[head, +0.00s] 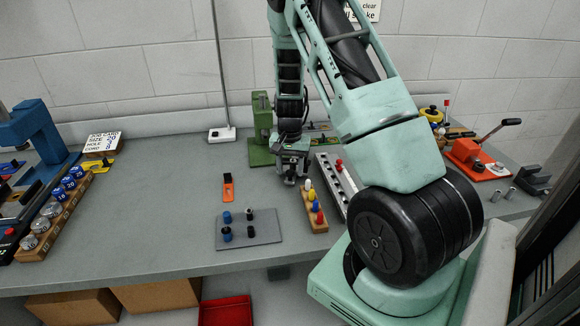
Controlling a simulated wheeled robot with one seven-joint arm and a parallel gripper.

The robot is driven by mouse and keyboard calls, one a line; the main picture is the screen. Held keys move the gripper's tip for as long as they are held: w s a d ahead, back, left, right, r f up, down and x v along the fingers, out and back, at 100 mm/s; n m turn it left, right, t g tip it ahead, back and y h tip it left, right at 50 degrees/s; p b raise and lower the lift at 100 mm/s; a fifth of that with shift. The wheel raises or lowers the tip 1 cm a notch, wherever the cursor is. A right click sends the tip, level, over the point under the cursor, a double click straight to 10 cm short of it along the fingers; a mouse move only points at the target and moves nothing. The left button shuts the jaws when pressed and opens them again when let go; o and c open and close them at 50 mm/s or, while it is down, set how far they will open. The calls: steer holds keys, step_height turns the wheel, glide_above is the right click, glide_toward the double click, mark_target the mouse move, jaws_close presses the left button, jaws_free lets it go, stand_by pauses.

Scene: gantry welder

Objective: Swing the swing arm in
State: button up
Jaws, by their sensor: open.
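My gripper (291,178) hangs from my pale green arm over the middle of the bench, pointing down. Its jaws are open, with nothing seen between them. It is directly beside a green upright fixture (261,120) and overlaps part of it in the picture. I cannot make out a swing arm for certain; it may be on this fixture, partly hidden by my gripper. I cannot tell whether the gripper touches the fixture.
In front are a grey plate (262,236) with several pegs and a wooden block (318,225) with coloured pegs. An orange-and-black piece (228,190) lies left. A white-based pole (222,134) stands behind. A blue press (35,135) is far left; an orange fixture (472,155) is right.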

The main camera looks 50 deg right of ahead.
jaws_close()
steer(key=shift+w+a, duration=0.1)
steer(key=shift+w, duration=0.05)
steer(key=shift+w+a+r+m+p, duration=0.1)
steer(key=shift+w+a+m+p, duration=0.25)
steer(key=shift+w+m, duration=0.3)
steer(key=shift+w+a+m+p, duration=0.25)
steer(key=shift+w+m+p, duration=0.15)
steer(key=shift+w, duration=0.4)
steer(key=shift+w+a+m+p, duration=0.2)
steer(key=shift+w+m, duration=0.35)
steer(key=shift+w, duration=0.2)
steer(key=shift+w+a+m+p, duration=0.2)
steer(key=shift+w+m, duration=0.3)
steer(key=shift+w, duration=0.25)
steer(key=shift+w+m, duration=0.7)
steer(key=shift+w, duration=0.4)
steer(key=shift+w+d+m+p, duration=0.1)
steer(key=shift+w+m+p, duration=0.4)
steer(key=shift+w+m, duration=0.9)
steer(key=shift+w, duration=0.3)
